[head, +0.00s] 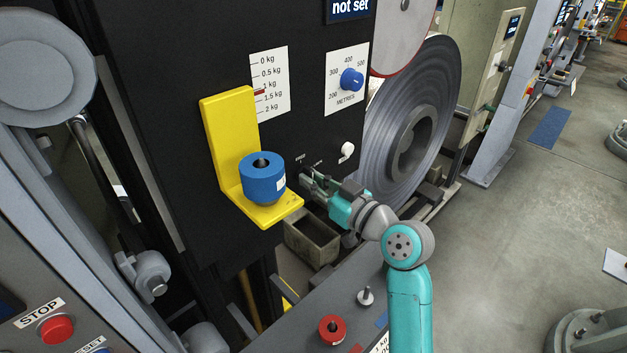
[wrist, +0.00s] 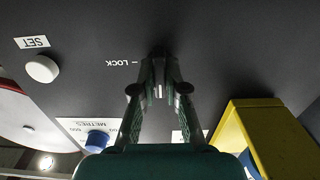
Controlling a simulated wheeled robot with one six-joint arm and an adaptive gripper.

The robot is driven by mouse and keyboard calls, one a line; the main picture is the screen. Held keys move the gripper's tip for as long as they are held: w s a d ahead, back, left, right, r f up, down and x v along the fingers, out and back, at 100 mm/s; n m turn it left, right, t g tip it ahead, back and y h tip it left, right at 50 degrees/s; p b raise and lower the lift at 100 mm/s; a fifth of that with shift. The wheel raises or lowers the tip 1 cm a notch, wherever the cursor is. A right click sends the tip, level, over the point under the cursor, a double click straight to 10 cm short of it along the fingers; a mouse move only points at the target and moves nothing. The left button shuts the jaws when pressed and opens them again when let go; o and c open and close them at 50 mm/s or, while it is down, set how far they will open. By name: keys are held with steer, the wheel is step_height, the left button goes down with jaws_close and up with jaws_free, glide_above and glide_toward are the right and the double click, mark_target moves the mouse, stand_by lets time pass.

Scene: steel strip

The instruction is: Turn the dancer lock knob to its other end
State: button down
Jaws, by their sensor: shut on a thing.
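The dancer lock knob (wrist: 159,51) is a small dark knob on the black panel, mostly hidden behind my fingertips in the wrist view. My gripper (head: 309,182) is at the panel in the head view, just right of the yellow bracket. In the wrist view my gripper (wrist: 160,88) has its fingers closed together on the knob. The word LOCK (wrist: 122,63) and a short mark stand left of the knob in the upside-down wrist view. In the head view, two tiny labels sit above the fingertips. I cannot tell which way the knob points.
The yellow bracket (head: 222,140) holds a blue weight (head: 262,180) close left of my gripper. A white set knob (head: 347,150) and a blue metres dial (head: 352,79) are on the panel. A large steel coil (head: 440,95) stands to the right. A red weight (head: 332,329) sits below.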

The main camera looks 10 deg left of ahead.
steer(key=shift+f, duration=0.1)
steer(key=c, duration=1.2)
jaws_free()
steer(key=v, duration=1.2)
